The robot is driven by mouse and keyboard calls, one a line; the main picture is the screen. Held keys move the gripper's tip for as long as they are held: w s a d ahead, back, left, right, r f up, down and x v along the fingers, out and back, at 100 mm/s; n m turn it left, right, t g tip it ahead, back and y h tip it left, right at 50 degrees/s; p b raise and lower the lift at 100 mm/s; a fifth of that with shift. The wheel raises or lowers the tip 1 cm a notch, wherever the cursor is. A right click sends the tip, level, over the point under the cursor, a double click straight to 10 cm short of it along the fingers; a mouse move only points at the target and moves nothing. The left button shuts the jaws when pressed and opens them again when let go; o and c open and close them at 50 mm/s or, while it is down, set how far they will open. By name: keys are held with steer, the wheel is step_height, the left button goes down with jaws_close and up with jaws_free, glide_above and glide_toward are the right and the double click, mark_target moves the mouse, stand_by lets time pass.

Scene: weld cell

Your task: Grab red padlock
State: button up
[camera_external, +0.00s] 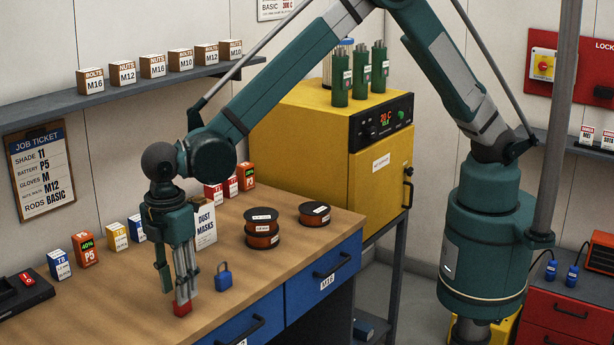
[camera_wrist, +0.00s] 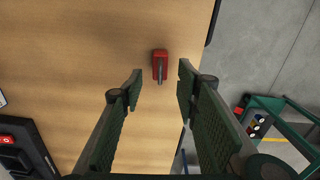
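The red padlock (camera_external: 182,309) is on the wooden bench near its front edge, its upper part hidden by my fingers in the external view. In the wrist view the red padlock (camera_wrist: 160,55) shows whole, with its grey shackle toward my gripper. My gripper (camera_external: 176,288) points down over it. In the wrist view my gripper (camera_wrist: 160,84) is open, its fingers apart on either side of the shackle's line, with nothing held. The padlock's body appears just beyond the fingertips, with no finger contact visible there.
A blue padlock (camera_external: 223,278) stands on the bench right of my gripper. Wire spools (camera_external: 262,237) and small labelled boxes (camera_external: 85,249) stand farther back. A black switch box (camera_external: 25,290) is at the left. Bare bench (camera_external: 125,300) lies left of my gripper.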

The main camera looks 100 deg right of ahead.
steer(key=shift+f, duration=2.35)
steer(key=shift+c, duration=0.3)
steer(key=c, duration=0.9)
